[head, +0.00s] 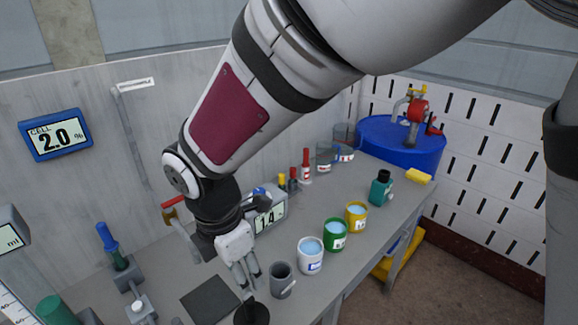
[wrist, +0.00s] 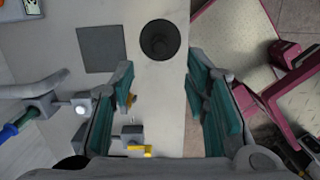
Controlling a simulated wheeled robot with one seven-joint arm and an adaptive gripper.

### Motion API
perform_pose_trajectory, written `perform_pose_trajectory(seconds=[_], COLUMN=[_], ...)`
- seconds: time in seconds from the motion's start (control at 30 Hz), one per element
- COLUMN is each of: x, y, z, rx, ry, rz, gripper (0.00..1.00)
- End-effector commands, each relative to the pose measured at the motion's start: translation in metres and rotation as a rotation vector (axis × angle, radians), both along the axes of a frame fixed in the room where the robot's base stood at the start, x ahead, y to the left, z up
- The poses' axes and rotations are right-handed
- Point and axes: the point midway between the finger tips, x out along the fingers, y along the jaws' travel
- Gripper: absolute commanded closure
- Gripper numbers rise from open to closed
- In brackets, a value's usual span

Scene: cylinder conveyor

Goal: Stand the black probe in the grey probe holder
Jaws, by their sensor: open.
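A black round-topped object (head: 251,313) stands near the front edge of the bench, cut off at the bottom of the head view. The wrist view shows it from above as a dark ring (wrist: 160,40); I cannot tell whether it is the probe. A grey cup-like piece (head: 281,280), possibly the probe holder, stands upright just beyond it. My gripper (head: 246,273) points down above the bench, fingers apart and empty. In the wrist view my gripper (wrist: 160,105) has the dark ring ahead of its fingers, not between them.
A dark square mat (head: 210,300) lies left of the black object. White (head: 311,262), green (head: 335,240) and yellow (head: 356,222) cups line the front edge to the right. A display reading 14 (head: 268,217) stands behind. A blue-handled fitting (head: 107,238) is at left.

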Motion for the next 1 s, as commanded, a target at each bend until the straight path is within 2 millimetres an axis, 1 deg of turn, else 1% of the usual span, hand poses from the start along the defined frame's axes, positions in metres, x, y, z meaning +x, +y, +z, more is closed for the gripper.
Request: perform_pose_trajectory(seconds=[0.03,0.1,0.27,0.8,1.0], x=[-0.003,-0.004,-0.003,0.005,0.008], y=[0.005,0.007,0.006,-0.003,-0.004], z=[-0.004,-0.008,-0.021,-0.113,-0.135], rx=[-0.005,-0.009,-0.012,-0.013,-0.01], ry=[0.006,0.009,0.011,0.011,0.009], rz=[0.028,0.049,0.05,0.046,0.046], gripper=[0.58,0.58,0.58,0.58,0.58])
